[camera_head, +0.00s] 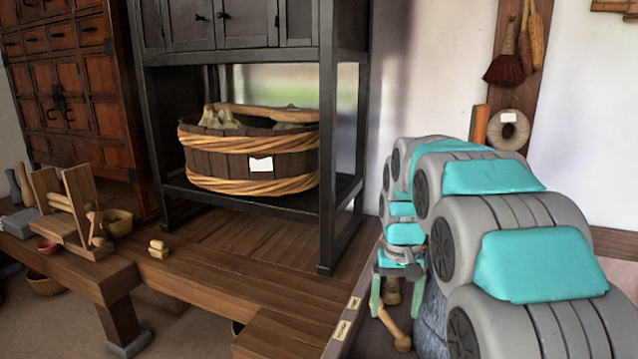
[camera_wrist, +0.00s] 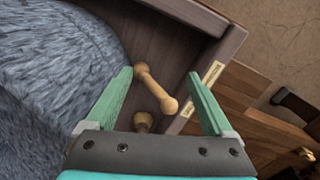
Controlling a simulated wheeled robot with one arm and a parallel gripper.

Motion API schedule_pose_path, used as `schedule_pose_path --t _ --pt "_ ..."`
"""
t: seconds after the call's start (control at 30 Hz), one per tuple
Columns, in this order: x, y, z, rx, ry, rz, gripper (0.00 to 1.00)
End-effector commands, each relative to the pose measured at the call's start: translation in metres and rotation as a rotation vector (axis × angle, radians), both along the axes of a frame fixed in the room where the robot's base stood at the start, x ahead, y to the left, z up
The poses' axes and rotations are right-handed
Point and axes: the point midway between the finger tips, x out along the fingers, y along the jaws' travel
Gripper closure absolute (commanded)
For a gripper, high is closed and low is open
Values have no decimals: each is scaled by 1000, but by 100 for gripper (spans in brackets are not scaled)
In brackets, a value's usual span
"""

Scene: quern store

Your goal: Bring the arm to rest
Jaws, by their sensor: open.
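My gripper (camera_head: 396,308) hangs over a dark wooden tray (camera_head: 338,345) at the lower right of the head view, its green fingers pointing down. In the wrist view my gripper (camera_wrist: 159,78) is open, with the fingers wide apart and nothing held between them. A pale wooden double-ended piece (camera_wrist: 155,87) lies in the tray below and between the fingers; it also shows in the head view (camera_head: 396,332). A second small wooden piece (camera_wrist: 143,121) is partly hidden by the gripper body. My grey and teal arm fills the right of the head view.
A blue-grey rounded, rough mass (camera_wrist: 55,65) stands close beside the fingers in the tray. A dark shelf stand (camera_head: 327,180) holds a banded wooden tub (camera_head: 250,163). A wooden bench (camera_head: 70,265) bears small wooden items. A brush (camera_head: 505,68) and a ring (camera_head: 508,143) hang on the wall.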

Motion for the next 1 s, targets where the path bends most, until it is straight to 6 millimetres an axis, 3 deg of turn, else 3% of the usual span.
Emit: schedule_pose_path --t 0.37,0.7,0.83,1.0 --pt "-134 -1 4 2 47 18 13" --pt "-265 2 -22 11 99 54 13" --pt "-305 3 -35 12 112 69 13" --pt "-335 3 -47 12 125 82 13"
